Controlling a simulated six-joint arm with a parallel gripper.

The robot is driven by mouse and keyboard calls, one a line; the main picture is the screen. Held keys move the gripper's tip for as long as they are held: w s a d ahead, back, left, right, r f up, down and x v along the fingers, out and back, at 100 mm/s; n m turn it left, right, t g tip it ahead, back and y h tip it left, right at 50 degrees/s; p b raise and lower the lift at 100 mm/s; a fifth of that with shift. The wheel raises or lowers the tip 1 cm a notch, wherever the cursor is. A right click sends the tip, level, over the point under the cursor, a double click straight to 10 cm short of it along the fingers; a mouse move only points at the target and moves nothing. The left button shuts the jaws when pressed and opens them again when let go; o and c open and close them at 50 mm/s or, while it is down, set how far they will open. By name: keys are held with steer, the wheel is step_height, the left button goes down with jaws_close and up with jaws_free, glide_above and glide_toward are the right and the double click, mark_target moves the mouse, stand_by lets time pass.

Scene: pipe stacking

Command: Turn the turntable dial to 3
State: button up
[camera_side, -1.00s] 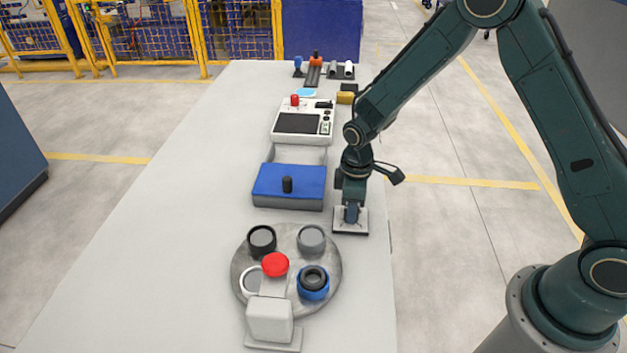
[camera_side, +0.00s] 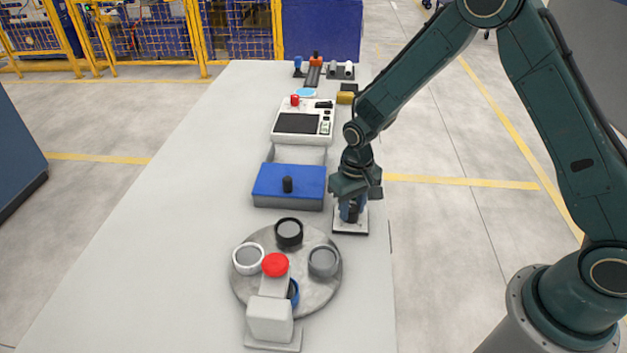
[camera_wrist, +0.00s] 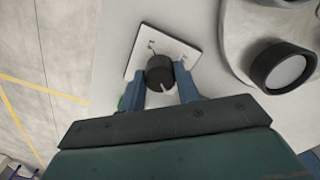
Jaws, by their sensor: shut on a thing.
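The dial is a black knob (camera_wrist: 160,72) with a pale pointer line, on a small white plate (camera_wrist: 135,66) with marks too small to read. My gripper (camera_wrist: 163,82) is shut on it, one blue finger on each side. In the side view my gripper (camera_side: 351,213) points down at the plate, which is at the table's right edge, and mostly hides the knob. The round grey turntable (camera_side: 312,293) carries a black ring (camera_side: 289,241) at the back, a grey ring (camera_side: 335,262) at right and a white ring (camera_side: 238,265) at left. A blue ring (camera_side: 294,291) is partly hidden at the front.
A blue box (camera_side: 272,187) with a black knob lies behind the plate, left of my arm. The table's left side (camera_side: 160,230) is clear.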

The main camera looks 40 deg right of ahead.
mark_target(352, 208)
steer(key=shift+m, duration=0.4)
steer(key=o, duration=1)
steer(key=shift+r, duration=0.15)
steer(key=shift+r, duration=6.8)
